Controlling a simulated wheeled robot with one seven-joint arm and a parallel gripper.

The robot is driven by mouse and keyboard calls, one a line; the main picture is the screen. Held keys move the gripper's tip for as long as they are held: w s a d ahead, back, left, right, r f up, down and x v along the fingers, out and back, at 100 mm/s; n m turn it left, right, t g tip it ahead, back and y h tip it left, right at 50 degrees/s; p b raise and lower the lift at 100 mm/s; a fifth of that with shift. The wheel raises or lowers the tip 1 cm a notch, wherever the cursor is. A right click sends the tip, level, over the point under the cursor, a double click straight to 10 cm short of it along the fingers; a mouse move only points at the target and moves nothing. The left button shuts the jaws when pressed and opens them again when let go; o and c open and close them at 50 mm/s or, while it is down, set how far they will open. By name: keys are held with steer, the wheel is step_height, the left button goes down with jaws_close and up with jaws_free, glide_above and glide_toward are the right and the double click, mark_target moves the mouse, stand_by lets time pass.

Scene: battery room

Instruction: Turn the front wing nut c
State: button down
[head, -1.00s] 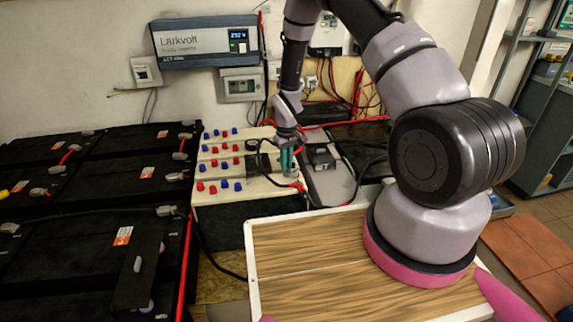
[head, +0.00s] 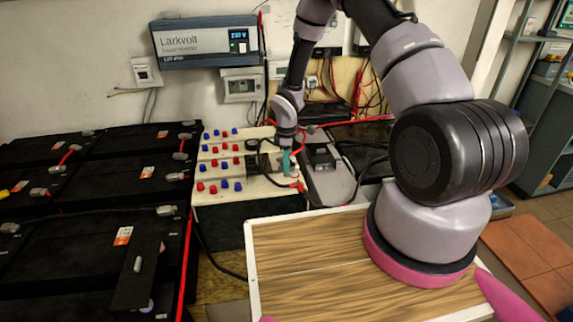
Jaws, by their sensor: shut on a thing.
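A cream-topped board (head: 255,198) carries rows of small red and blue knobs; the front row includes a red one (head: 212,189) and a blue one (head: 238,186). My gripper (head: 287,172) points down over the right part of this board, to the right of the knob rows. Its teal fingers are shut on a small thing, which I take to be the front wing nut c. The fingers hide that nut, so its shape and angle cannot be seen.
Black batteries (head: 50,255) fill the left side. A grey charger (head: 207,42) hangs on the wall behind. Black and red cables run close around my gripper.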

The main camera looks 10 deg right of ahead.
steer(key=shift+n, duration=1.5)
steer(key=c, duration=0.9)
jaws_free()
step_height(320, 180, up, 11)
steer(key=shift+f, duration=0.1)
